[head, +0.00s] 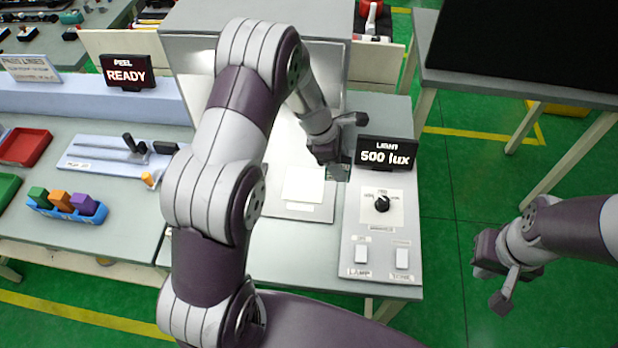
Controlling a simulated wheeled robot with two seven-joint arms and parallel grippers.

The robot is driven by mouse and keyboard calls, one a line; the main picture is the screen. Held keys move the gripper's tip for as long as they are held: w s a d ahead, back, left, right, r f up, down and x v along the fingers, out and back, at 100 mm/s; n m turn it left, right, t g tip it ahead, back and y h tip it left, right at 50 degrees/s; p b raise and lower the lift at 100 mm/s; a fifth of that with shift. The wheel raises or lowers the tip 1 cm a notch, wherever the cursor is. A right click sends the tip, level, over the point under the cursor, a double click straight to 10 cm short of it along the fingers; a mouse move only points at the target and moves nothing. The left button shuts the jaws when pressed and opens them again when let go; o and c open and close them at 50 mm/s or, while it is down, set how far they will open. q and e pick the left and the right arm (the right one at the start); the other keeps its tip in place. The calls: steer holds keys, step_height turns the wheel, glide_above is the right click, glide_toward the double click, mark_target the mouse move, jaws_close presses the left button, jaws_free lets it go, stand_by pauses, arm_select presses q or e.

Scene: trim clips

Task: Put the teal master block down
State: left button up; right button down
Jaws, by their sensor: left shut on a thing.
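My left arm arches over the lit bench, and its gripper (346,145) is shut on the teal master block (346,160). The block is mostly hidden by the fingers; only a small teal part shows, just left of the lux display. It is above or near the right edge of the lit booth floor; I cannot tell whether it touches the surface. A pale square sheet (303,186) lies on a grey plate (300,212) to its lower left. My right gripper (492,283) hangs over the green floor at the right, apart from the bench, with its finger gap unclear.
A control panel (372,250) with a knob (382,204) and two switches stands right of the plate, below the "500 lux" display (387,154). At left are a blue holder (65,211) with coloured blocks, a red tray (25,147) and the "READY" display (127,73).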

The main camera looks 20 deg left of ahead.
arm_select(q)
steer(key=a+f, duration=0.1)
steer(key=a, duration=0.2)
steer(key=a+f+p, duration=0.1)
steer(key=a+f, duration=0.1)
steer(key=a, duration=0.1)
steer(key=a+f+p, duration=0.1)
steer(key=a+f, duration=0.1)
steer(key=a, duration=0.1)
steer(key=shift+w, duration=0.1)
steer(key=shift+a+f, duration=0.2)
steer(key=shift+f, duration=0.05)
step_height(320, 180, down, 4)
steer(key=shift+d+r+p, duration=0.1)
steer(key=shift+r+p, duration=0.05)
steer(key=shift+p, duration=0.6)
steer(key=shift+f+b, duration=0.3)
steer(key=shift+f, duration=0.05)
steer(key=o, duration=1.1)
steer(key=shift+r, duration=0.1)
